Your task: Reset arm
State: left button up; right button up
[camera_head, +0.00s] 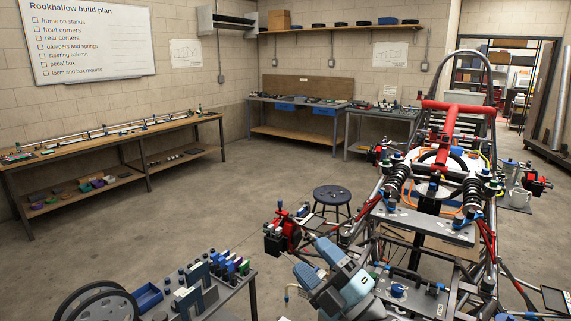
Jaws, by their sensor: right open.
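My left gripper is not in view.
The chassis with red tubes and black springs fills the right side. A parts table (236,294) with wheels stands at bottom left. A round stool (332,196) is beside the chassis. Workbenches (110,140) line the walls. The floor (190,215) at left centre is clear.

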jog(key=s+d+f+m+g+h, duration=0.1)
jog(key=s+d+f+m+h, duration=0.2)
jog(key=d+f+m+h, duration=0.55)
jog(key=s+d+f+m+h, duration=0.3)
jog(key=d+f+m+h, duration=0.45)
jog(key=m, duration=0.25)
jog(key=s+d+f+m+g, duration=0.25)
jog(key=s+f+g, duration=0.35)
jog(key=s, duration=0.5)
jog(key=s+d+f+m+g, duration=0.1)
jog(key=s+d+f+g, duration=0.35)
jog(key=s, duration=0.75)
jog(key=w+a+f+t+y, duration=0.1)
jog(key=w+a+f+t, duration=0.2)
jog(key=f, duration=0.3)
jog(key=w+a+f+t+y+p, duration=0.1)
jog(key=w+a+f+t, duration=0.2)
jog(key=a+f, duration=0.2)
jog(key=shift+w+a+f+n, duration=0.15)
jog(key=shift+a+f+n, duration=0.15)
jog(key=shift+f, duration=0.6)
